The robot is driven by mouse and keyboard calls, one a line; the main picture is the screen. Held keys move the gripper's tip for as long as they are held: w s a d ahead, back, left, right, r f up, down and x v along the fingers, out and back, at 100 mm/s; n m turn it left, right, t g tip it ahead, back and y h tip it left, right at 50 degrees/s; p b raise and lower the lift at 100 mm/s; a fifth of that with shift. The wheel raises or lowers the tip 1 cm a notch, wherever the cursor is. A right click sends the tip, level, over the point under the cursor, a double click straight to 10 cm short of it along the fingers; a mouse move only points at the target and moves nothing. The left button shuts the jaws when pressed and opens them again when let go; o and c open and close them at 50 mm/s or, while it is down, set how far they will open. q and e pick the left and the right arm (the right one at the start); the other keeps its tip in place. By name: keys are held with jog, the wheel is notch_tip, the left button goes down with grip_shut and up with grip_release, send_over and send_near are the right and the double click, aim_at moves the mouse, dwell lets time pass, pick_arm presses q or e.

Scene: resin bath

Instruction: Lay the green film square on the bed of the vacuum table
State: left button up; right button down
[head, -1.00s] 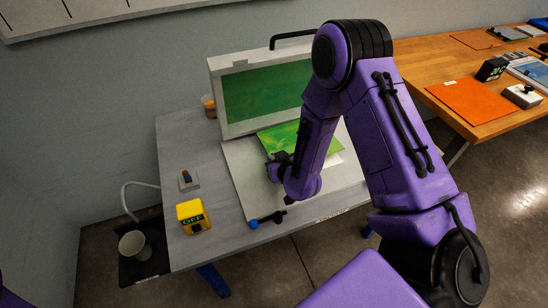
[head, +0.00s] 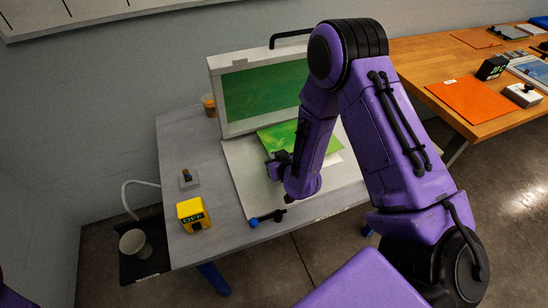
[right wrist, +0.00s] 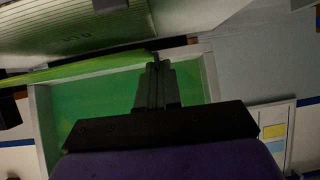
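The green film square (head: 279,136) is above the back part of the vacuum table's pale bed (head: 242,178). My right gripper (head: 276,165) is at the film's left front side. In the right wrist view the film (right wrist: 85,70) is a bright green strip seen nearly edge-on, reaching the closed fingertips (right wrist: 156,68), which pinch its edge. Whether the film touches the bed is unclear. The table's white-framed lid (head: 222,105) with a green window stands open behind the bed. My left gripper is out of view.
A yellow box marked OFF (head: 192,214) and a small switch (head: 188,179) are on the grey table (head: 178,150), left of the bed. A blue-ended handle (head: 255,222) is at the bed's front. A wooden bench (head: 425,60) with an orange sheet (head: 470,99) is at right.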

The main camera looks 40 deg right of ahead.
jog(key=shift+f, duration=0.15)
jog(key=shift+f+b, duration=1.2)
jog(key=shift+f, duration=0.15)
jog(key=shift+r, duration=0.15)
jog(key=c, duration=1.2)
grip_release()
jog(key=shift+c, duration=0.2)
jog(key=shift+r, duration=0.1)
